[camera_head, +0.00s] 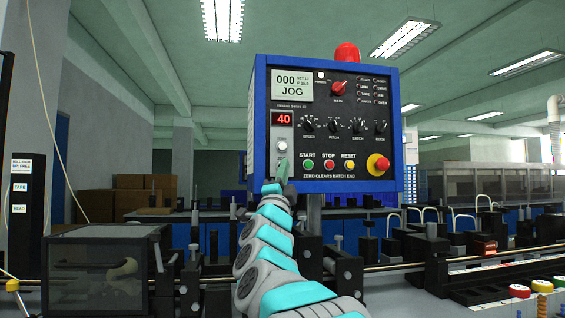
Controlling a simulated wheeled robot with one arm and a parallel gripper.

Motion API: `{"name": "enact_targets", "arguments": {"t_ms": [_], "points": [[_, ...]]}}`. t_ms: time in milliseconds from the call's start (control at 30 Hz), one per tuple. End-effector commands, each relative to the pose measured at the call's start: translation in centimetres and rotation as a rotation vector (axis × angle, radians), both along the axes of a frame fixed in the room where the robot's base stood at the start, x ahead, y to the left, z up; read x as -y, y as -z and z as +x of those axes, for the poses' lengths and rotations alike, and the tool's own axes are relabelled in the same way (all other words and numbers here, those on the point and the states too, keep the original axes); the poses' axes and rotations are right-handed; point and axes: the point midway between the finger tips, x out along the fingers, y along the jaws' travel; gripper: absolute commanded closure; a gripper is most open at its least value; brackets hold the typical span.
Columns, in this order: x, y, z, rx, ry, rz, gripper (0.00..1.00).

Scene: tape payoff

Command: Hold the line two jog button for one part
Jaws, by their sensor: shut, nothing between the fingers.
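The control panel (335,125) has a blue frame, a dark face and a screen (292,86) reading 000 and JOG. A red 40 readout (283,118) sits at its left, with a pale round button (281,145) below it on a light plate. No legible label says which button is the line two jog button. My gripper (282,165) is shut and empty, pointing up just below the pale button in the picture. Whether it touches the panel I cannot tell. My gripper and wrist cover the panel's lower left edge.
Green start (308,165), red stop (328,165) and yellow reset (349,165) buttons sit right of my gripper, with a red emergency stop (378,164) beyond. A dark clear-sided box (105,270) stands lower left. Several coloured buttons (542,286) show lower right. Machine rails run behind.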

Motion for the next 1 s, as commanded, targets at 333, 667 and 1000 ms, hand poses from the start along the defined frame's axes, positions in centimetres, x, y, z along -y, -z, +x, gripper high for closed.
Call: {"name": "enact_targets", "arguments": {"t_ms": [333, 667, 1000], "points": [[-0.49, 0.18, 1.6, -0.001, 0.0, -0.001, 1.0], [-0.5, 0.2, 1.58, -0.003, -0.001, -0.001, 1.0], [-0.49, 0.2, 1.58, -0.003, -0.001, -0.001, 1.0]]}}
